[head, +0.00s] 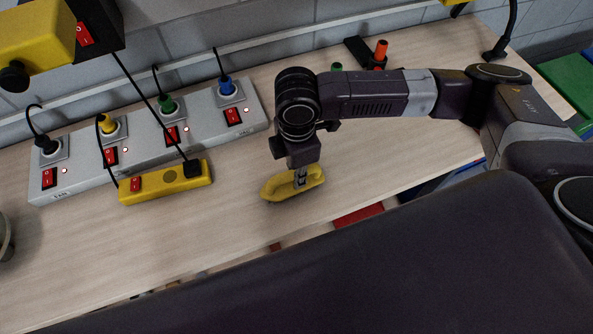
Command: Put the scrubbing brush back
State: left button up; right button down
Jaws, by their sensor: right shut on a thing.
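The scrubbing brush (277,187) looks like a yellow oblong body with a rounded end. It is at the middle of the worktop (392,157), near its front edge. My right gripper (300,178) points down from above and is shut on the scrubbing brush. The fingers cover the brush's middle, and no bristles show. I cannot tell whether the brush touches the worktop or is held just above it. My left gripper is not in view.
A grey socket strip (142,142) with several plugs and red switches runs along the back left. A yellow socket block (165,181) lies in front of it, with cables. Worktop at front left is clear.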

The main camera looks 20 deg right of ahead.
jog(key=shift+f, duration=0.1)
jog(key=c, duration=1.8)
grip_release()
notch_tip(320, 180, up, 12)
jog(key=b, duration=0.1)
